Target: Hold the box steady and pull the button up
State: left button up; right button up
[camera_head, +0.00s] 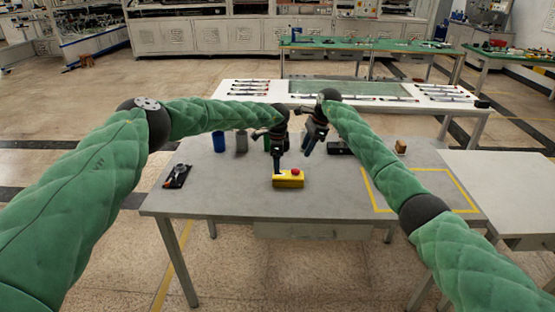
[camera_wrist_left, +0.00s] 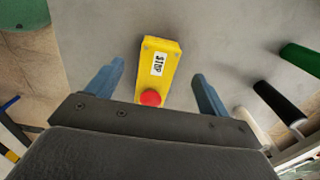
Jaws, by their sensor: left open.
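A yellow box (camera_head: 289,181) with a red button (camera_head: 295,171) lies on the grey table. In the left wrist view the yellow box (camera_wrist_left: 160,62) shows a white STOP label, with the red button (camera_wrist_left: 150,98) at its near end. My left gripper (camera_head: 279,168) is above the box's left part in the head view. In its wrist view the left gripper (camera_wrist_left: 158,70) is open, its blue fingers on either side of the box with gaps. My right gripper (camera_head: 308,149) hangs above the table behind and right of the box, apart from it; its finger gap is unclear.
A blue cup (camera_head: 219,143) and a dark cup (camera_head: 241,144) stand behind left. A black object (camera_head: 339,148) and a tan block (camera_head: 400,146) lie at back right.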

aim_at(285, 179)
pick_arm(q)
jog(key=shift+f, duration=3.5)
